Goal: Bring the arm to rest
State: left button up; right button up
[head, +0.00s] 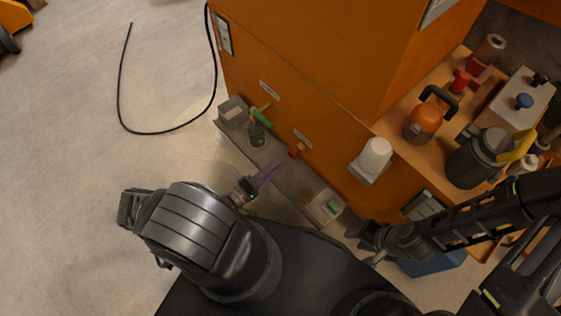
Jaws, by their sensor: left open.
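My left arm reaches in from the lower left, its large grey joint nearest the camera. My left gripper (262,180) is open, with purple-tinted fingers beside the low ledge at the foot of the orange cabinet. I see nothing between its fingers. My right arm comes in from the right, over the front of the orange cabinet. My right gripper (366,243) is small and dark near the ledge's near end, and I cannot tell whether its fingers are apart.
The orange cabinet (320,90) has a ledge (290,182) with a grey box (233,110), a bottle (256,134) and a tray (325,206). Its worktop holds an orange canister (423,122) and a dark pot (470,163).

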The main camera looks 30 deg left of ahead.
pick_arm(q)
jog(key=shift+s+a, duration=0.1)
jog(key=shift+s, duration=0.25)
dwell(0.3)
